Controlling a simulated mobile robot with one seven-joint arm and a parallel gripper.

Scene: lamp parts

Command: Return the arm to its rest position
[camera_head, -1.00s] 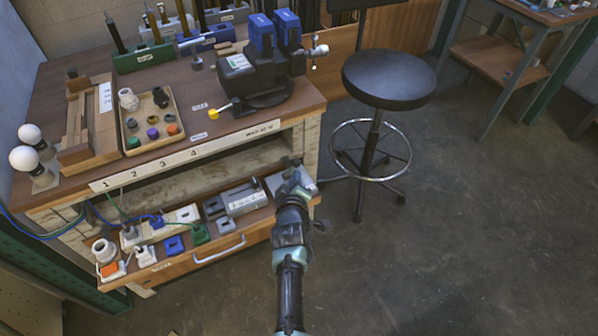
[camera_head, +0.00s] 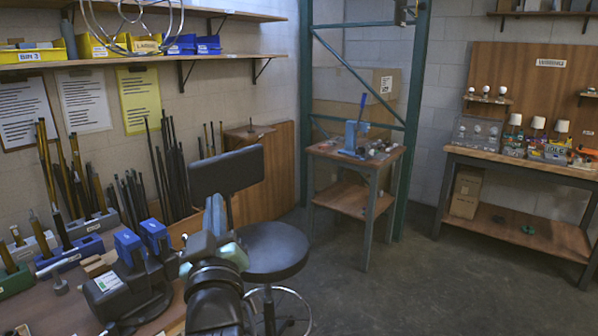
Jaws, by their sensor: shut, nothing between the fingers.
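My arm (camera_head: 215,300) rises from the bottom of the head view, left of centre, and points away from me. My gripper (camera_head: 214,215) is at its far end, shut and empty. In the picture it overlaps the black stool (camera_head: 275,250) and its backrest (camera_head: 226,172). I cannot tell how far it is from them.
The workbench with a blue-and-black vise (camera_head: 128,280) lies at the lower left. Dark rods lean on the wall behind it, below a shelf (camera_head: 150,58) with bins. A small table (camera_head: 348,195) and a lamp-parts bench (camera_head: 530,165) stand farther right. The floor (camera_head: 400,290) between is clear.

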